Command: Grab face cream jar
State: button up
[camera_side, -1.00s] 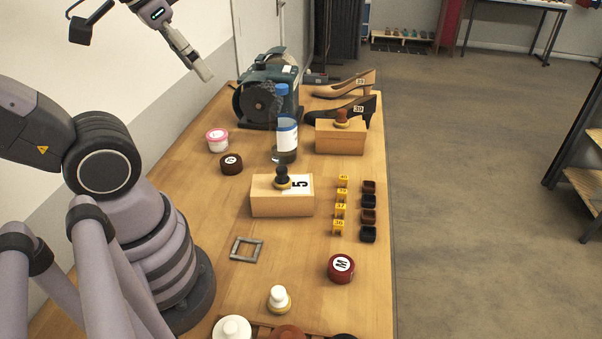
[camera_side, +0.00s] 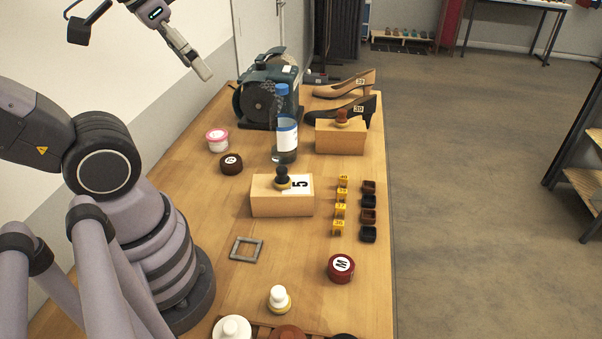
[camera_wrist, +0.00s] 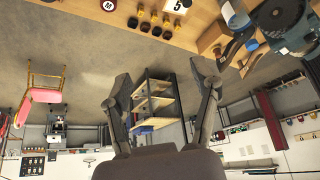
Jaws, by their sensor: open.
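My gripper (camera_side: 203,72) is raised above the bench's far left end, well apart from the jar. In the wrist view my gripper (camera_wrist: 160,78) has its fingers spread wide with nothing between them. The pink jar does not show in the wrist view.
A dark round tin (camera_side: 231,164) sits just in front of the pink jar. The green grinder (camera_side: 268,90) and a blue-capped bottle (camera_side: 285,140) stand to its right. A wooden block (camera_side: 270,200) and a red tin (camera_side: 341,268) are nearer. Bare bench lies left of the block.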

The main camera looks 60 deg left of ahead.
jog(key=o, duration=0.5)
